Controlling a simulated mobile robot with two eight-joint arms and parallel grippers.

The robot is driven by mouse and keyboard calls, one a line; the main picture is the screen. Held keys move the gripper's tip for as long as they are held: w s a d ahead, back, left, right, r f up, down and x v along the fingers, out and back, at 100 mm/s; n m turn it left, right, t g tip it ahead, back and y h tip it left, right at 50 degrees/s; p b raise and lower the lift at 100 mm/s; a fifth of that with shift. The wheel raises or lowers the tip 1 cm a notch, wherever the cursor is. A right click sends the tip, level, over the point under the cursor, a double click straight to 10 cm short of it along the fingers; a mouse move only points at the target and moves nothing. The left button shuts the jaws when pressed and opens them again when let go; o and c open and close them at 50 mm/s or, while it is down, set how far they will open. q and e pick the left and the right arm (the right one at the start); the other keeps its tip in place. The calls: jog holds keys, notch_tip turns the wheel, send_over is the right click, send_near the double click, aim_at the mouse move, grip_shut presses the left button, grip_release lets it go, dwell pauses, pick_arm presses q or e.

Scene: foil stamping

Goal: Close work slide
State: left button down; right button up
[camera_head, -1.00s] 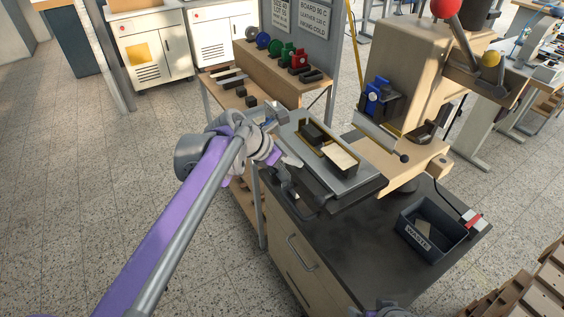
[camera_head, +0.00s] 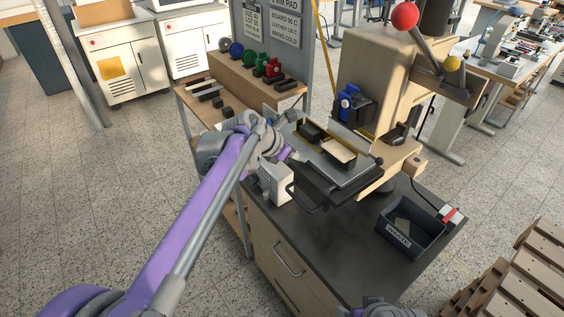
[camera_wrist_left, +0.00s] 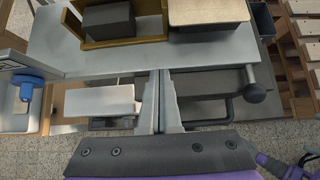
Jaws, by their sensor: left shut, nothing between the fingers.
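The work slide (camera_head: 355,183) is a grey plate under the press, carrying a wood-rimmed fixture with a dark block (camera_head: 312,133) and a pale board (camera_head: 338,150). A dark bar handle (camera_head: 310,207) sticks out at its near side and also shows in the left wrist view (camera_wrist_left: 212,122). My left gripper (camera_head: 299,156) is at the slide's near left edge. In the left wrist view its fingers (camera_wrist_left: 165,76) are together and empty, at the plate's front edge (camera_wrist_left: 190,62). Whether they touch it is unclear. My right gripper's fingers are not seen.
A pale box (camera_head: 275,184) stands on the dark bench just left of the handle. The press (camera_head: 375,70) has a red-ball lever (camera_head: 404,16). A waste bin (camera_head: 410,228) stands at the right. The front of the bench is clear.

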aim_at(324, 144)
pick_arm(q)
jog(key=w+d, duration=0.1)
jog(key=d, duration=0.1)
jog(key=w+d+p, duration=0.1)
jog(key=w+d, duration=0.1)
jog(key=d, duration=0.1)
jog(key=w+d+p, duration=0.1)
jog(key=w+d, duration=0.1)
jog(key=shift+w+d, duration=0.25)
jog(key=shift+d, duration=0.1)
